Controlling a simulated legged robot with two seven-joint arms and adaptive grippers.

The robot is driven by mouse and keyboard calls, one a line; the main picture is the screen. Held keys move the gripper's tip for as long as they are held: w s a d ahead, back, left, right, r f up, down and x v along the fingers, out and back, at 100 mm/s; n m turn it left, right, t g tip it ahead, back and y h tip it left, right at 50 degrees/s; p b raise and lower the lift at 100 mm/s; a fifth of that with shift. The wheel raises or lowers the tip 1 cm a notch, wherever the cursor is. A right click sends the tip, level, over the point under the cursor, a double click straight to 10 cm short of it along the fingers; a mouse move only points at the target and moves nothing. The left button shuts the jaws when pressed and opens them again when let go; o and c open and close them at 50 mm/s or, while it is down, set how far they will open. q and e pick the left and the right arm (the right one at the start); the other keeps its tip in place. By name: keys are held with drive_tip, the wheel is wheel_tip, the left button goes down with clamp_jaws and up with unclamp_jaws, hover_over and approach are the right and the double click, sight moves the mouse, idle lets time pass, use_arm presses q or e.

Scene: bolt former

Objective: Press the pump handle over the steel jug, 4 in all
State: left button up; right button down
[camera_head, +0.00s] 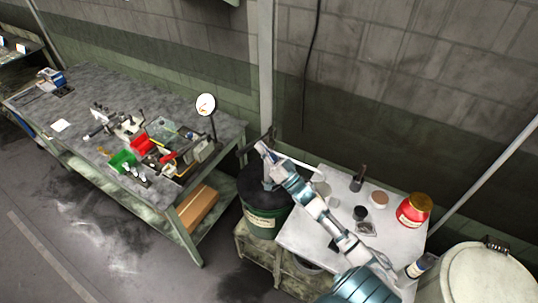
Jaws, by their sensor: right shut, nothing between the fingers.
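A dark green drum (262,222) with a black lid and a pale label stands between the workbench and the small white table. A pale spout (300,163) runs right from the drum's top toward the table. The pump handle is hard to make out behind my gripper. My right gripper (262,148) is above the drum, at the pump's top, shut and with nothing in it; I cannot tell whether it touches the handle. A small greyish vessel (320,187) under the spout's end may be the steel jug, partly hidden by my arm. My left gripper is not in view.
A workbench (85,82) with tools and bins stands left. A pale drum (485,275) is at the lower right. Floor at left is clear.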

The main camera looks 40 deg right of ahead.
sight(251, 148)
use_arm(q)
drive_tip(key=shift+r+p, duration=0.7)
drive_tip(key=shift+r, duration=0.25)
use_arm(e)
drive_tip(key=shift+w+a+f, duration=0.35)
drive_tip(key=shift+w, duration=0.3)
drive_tip(key=shift+w+a+f, duration=0.3)
drive_tip(key=shift+w, duration=0.3)
drive_tip(key=shift+w+a+f, duration=0.35)
drive_tip(key=shift+w, duration=0.3)
